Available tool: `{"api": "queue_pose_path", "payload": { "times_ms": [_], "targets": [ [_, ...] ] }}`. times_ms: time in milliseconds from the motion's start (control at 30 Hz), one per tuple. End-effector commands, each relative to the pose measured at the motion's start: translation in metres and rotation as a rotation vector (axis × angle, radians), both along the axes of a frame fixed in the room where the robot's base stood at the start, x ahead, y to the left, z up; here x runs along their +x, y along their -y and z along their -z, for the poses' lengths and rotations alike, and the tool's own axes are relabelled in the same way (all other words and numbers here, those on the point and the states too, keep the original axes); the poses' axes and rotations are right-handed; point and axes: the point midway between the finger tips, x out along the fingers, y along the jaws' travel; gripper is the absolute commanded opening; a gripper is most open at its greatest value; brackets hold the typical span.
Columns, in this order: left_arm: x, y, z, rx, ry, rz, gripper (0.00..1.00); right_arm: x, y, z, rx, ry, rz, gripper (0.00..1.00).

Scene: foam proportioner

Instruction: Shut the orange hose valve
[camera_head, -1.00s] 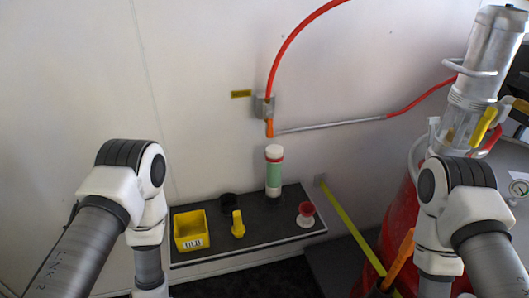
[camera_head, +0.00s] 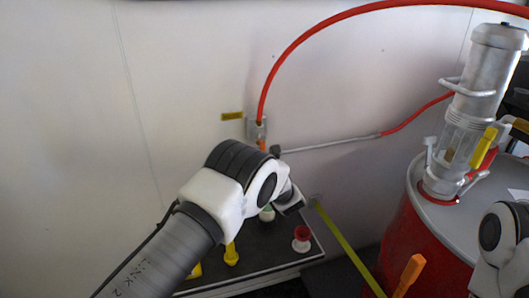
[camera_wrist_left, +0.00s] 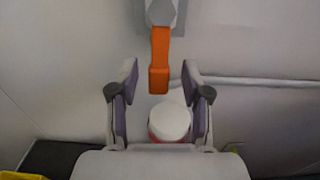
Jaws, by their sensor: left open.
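The orange hose valve handle (camera_head: 261,145) hangs down from its grey valve body (camera_head: 257,128) on the white wall, at the lower end of a red hose. My left arm hides part of it in the head view. In the left wrist view the orange handle (camera_wrist_left: 160,60) points straight down, near the middle. My left gripper (camera_wrist_left: 163,78) is open, with one finger on each side of the handle's lower end; I see gaps on both sides and no touch. I cannot tell how near it is in depth. My right gripper is out of view.
A white-capped bottle (camera_wrist_left: 169,122) stands below the handle. The shelf (camera_head: 275,262) also holds a red spool-like piece (camera_head: 301,239) and a yellow piece (camera_head: 231,255). A grey pipe (camera_head: 330,145) runs right from the valve. A red drum (camera_head: 425,250) stands at right.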

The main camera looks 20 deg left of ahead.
Motion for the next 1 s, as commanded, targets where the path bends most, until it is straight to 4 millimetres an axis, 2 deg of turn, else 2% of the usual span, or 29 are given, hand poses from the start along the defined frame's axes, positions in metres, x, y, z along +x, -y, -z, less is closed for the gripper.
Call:
{"api": "queue_pose_path", "payload": {
  "times_ms": [133,367,400,467,500,533,833,1000],
  "targets": [
    [0.014,-0.01,0.0,0.0,0.0,0.0,0.48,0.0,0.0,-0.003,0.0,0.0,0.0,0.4],
    [0.016,-0.011,0.001,0.002,-0.002,0.002,0.48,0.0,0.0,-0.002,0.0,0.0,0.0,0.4],
    [0.016,-0.011,0.001,0.002,-0.002,0.002,0.41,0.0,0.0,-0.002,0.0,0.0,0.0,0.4],
    [0.016,-0.011,0.001,0.002,-0.002,0.002,0.2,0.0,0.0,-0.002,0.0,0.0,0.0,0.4],
    [0.016,-0.011,0.001,0.002,-0.002,0.002,0.05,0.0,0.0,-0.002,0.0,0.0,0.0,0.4],
    [0.016,-0.011,0.001,0.002,-0.002,0.002,0.0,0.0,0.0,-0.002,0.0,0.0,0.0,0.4],
    [0.016,-0.013,0.001,0.008,-0.006,0.001,0.0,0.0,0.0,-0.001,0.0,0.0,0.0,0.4],
    [0.016,-0.028,0.001,0.038,-0.027,-0.001,0.0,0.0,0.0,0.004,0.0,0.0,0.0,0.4]
  ]
}}
